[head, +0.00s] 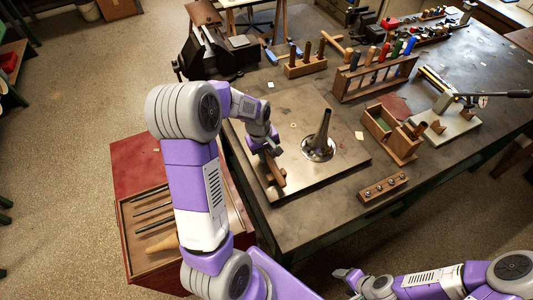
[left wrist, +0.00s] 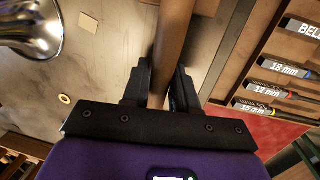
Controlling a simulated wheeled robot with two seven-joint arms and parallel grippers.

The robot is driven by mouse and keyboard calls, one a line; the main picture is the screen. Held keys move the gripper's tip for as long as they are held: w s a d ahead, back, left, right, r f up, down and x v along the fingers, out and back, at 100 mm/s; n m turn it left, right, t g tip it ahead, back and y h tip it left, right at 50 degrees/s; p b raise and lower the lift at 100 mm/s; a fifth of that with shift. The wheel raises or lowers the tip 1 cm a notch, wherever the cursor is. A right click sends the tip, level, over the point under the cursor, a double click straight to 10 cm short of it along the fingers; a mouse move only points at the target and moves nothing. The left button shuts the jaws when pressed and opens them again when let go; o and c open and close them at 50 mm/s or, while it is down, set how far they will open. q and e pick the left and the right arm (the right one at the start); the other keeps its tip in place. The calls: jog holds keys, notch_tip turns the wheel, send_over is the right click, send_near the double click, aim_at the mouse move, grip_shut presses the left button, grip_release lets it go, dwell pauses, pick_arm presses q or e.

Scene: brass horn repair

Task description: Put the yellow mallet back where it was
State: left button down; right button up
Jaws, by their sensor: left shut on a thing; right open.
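My left gripper (head: 268,152) is shut on a brown wooden handle (left wrist: 172,40), which passes between its fingers in the left wrist view. In the head view the held wooden piece (head: 276,176) hangs over the left edge of the steel plate (head: 340,178). I take it for the mallet; I see no clear yellow on it, and its head is partly hidden. I cannot tell whether it touches the plate. My right gripper (head: 347,279) is open and empty at the bottom, off the bench's front.
A horn bell (head: 320,142) stands on the plate. Behind are a block of wooden-handled tools (head: 304,65) and a rack of coloured handles (head: 373,78). A wooden box (head: 393,135) is to the right. A red cabinet's open drawer (head: 160,215) with labelled rods is left of the bench.

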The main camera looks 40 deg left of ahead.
pick_arm(q)
jog(key=shift+f, duration=0.1)
jog(key=c, duration=0.9)
grip_release()
jog(key=shift+r, duration=0.4)
jog(key=r, duration=0.3)
jog(key=a+r+p, duration=0.1)
jog(key=r, duration=0.3)
jog(key=s+r, duration=0.1)
jog(key=r, duration=0.3)
jog(key=shift+s+a+r+p, duration=0.1)
jog(key=shift+a+r+p, duration=0.1)
jog(key=shift+p, duration=0.2)
